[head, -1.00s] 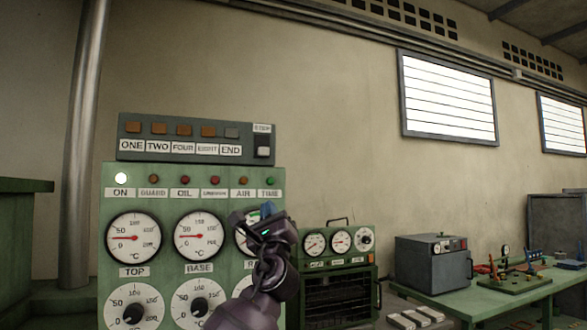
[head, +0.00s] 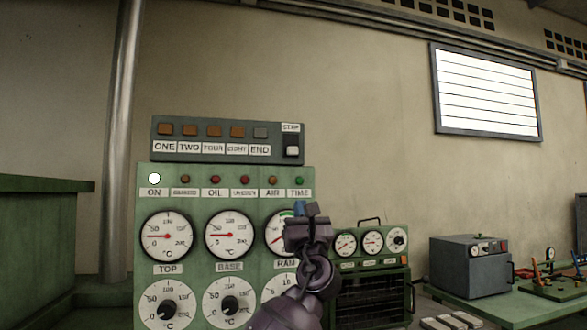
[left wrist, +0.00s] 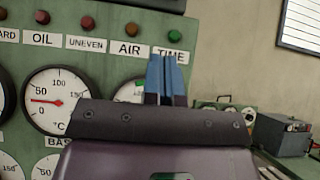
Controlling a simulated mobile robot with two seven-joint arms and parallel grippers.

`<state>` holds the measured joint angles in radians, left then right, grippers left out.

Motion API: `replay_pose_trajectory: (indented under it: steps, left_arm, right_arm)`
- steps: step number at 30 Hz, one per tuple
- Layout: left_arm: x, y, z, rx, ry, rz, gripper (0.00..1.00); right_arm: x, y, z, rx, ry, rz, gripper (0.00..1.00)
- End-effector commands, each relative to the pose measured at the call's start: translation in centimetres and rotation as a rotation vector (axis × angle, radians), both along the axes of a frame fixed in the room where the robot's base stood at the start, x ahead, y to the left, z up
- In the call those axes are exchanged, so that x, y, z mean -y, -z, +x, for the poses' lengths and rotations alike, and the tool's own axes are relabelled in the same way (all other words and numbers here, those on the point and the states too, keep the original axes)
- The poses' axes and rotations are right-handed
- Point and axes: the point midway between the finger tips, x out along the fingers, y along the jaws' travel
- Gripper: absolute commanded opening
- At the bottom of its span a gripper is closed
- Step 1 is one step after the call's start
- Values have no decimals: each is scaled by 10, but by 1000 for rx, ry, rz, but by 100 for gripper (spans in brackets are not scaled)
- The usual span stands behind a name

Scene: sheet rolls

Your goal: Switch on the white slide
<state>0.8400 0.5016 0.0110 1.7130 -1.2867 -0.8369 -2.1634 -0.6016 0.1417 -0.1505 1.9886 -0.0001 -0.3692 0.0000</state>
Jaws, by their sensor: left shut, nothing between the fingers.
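The white slide (head: 292,151) is a small pale block low in a dark slot at the right end of the grey upper button box (head: 228,127), under a label that looks like "STEP". My left gripper (head: 303,209) is shut and empty, its blue fingers pointing up. In the head view it appears below the slide, near the "TIME" label, and covers part of the right-hand gauge. In the left wrist view the shut blue fingers (left wrist: 166,78) stand together in front of the green panel (left wrist: 60,68); the slide does not show there. My right gripper is out of view.
A lit white lamp (head: 154,178) sits above "ON" on the green panel, beside several coloured lamps. Dial gauges (head: 167,236) fill the panel below. A small green oven (head: 372,300) and a grey box (head: 470,268) stand to the right.

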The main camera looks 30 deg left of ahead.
Motion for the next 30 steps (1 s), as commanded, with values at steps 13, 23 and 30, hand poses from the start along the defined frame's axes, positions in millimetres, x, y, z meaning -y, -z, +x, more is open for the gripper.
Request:
replay_pose_trajectory:
  steps: [13, 23, 30]
  left_arm:
    - [-29, -40, 24, 3, -1, -2, 0]
    - [-54, -83, 45, 4, 1, -2, 0]
    - [-54, -106, 46, 1, 1, -1, 0]
  right_arm:
    - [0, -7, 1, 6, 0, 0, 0]
    - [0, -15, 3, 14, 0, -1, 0]
    - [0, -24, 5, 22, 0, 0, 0]
